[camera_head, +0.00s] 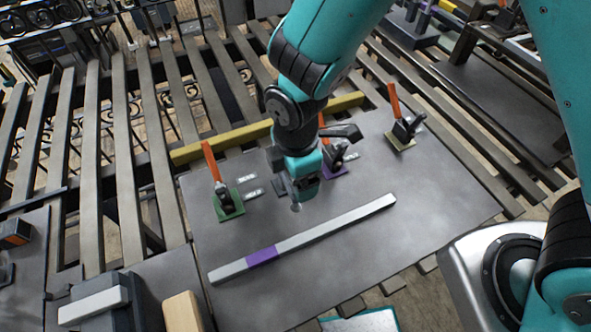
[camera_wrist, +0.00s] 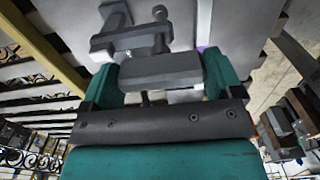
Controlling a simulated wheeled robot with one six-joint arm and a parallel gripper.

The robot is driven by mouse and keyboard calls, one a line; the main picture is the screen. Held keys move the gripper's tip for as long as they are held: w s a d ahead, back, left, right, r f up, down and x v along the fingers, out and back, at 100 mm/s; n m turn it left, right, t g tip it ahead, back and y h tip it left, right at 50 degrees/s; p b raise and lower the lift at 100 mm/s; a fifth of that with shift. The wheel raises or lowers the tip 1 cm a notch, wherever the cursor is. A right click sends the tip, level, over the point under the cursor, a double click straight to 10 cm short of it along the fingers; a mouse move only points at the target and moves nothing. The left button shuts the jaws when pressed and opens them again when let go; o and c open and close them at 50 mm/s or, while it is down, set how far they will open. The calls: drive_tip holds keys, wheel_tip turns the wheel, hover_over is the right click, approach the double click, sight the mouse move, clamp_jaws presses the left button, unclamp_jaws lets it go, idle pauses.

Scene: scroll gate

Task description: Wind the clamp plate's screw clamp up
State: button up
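The large grey plate (camera_head: 350,260) lies flat on slatted supports. Orange-handled clamps stand along its far side: one on a green base (camera_head: 229,205), one on a purple base (camera_head: 334,164) partly behind my arm, one on a yellow-green base (camera_head: 401,139). My gripper (camera_head: 298,198) points down over the plate, between the green and purple bases. In the wrist view, the teal fingers (camera_wrist: 160,72) stand apart with a dark grey block between them. I cannot tell whether they grip it. A dark clamp-like part with an upright screw (camera_wrist: 160,30) shows just beyond.
A long grey bar with a purple band (camera_head: 262,255) lies across the plate in front of my gripper. A yellow beam (camera_head: 195,152) runs behind the clamps. Small white labels (camera_head: 253,194) lie by the green base. The plate's near right part is clear.

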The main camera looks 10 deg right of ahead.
drive_tip(key=shift+o, duration=0.9)
drive_tip(key=shift+r, duration=0.1)
wheel_tip(320, 180, up, 17)
drive_tip(key=b, duration=0.2)
drive_tip(key=shift+r, duration=0.1)
drive_tip(key=s+d+m+y+b, duration=0.2)
drive_tip(key=s+d+m+y, duration=0.2)
drive_tip(key=s+d+m, duration=0.5)
drive_tip(key=s+m, duration=0.1)
drive_tip(key=m, duration=0.4)
drive_tip(key=shift+d+r, duration=0.3)
drive_tip(key=shift+r, duration=0.1)
